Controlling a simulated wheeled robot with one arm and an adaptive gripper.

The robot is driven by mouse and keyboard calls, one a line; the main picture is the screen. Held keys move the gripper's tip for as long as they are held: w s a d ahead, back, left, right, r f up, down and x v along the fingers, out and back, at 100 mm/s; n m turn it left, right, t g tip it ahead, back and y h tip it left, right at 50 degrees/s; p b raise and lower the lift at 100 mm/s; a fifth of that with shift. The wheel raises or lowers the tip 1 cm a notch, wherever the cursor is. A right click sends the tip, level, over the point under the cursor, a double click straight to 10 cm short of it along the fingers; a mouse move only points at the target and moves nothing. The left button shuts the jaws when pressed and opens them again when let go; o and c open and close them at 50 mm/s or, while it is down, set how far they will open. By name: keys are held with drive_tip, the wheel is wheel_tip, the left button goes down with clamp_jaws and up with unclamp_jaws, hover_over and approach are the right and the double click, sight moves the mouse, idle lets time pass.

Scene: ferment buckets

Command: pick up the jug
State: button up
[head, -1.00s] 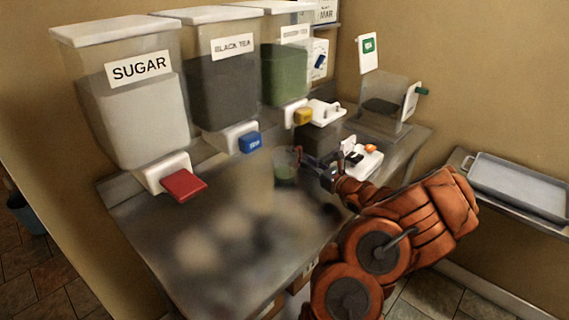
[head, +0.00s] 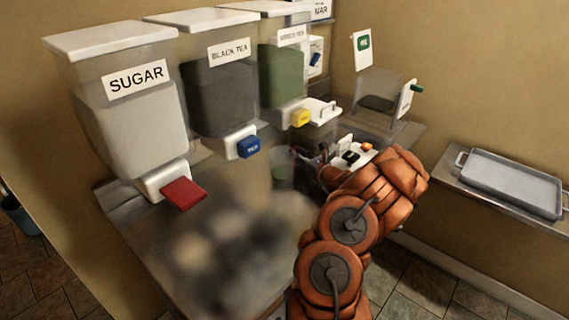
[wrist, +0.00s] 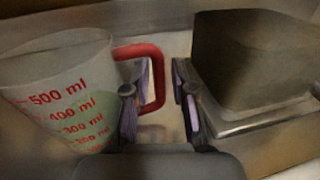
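The jug is a clear measuring jug (wrist: 60,95) with red millilitre marks and a red handle (wrist: 158,75), at the left of the wrist view. In the head view the jug (head: 282,172) is small and blurred on the counter under the dispensers. My gripper (wrist: 160,85) is open, with one finger at the handle's loop and the other to its right. The handle's upright bar shows between the fingers; I cannot tell whether they touch it. In the head view my gripper (head: 308,165) is right beside the jug, partly hidden by my arm.
Dispensers for sugar (head: 135,115), black tea (head: 222,90) and green tea (head: 283,75) line the back of the counter. A dark block-shaped container (wrist: 245,60) stands close right of my gripper. A metal tray (head: 512,182) lies on a side shelf.

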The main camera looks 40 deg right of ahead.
drive_tip(key=shift+w, duration=0.6)
drive_tip(key=shift+c, duration=0.2)
clamp_jaws()
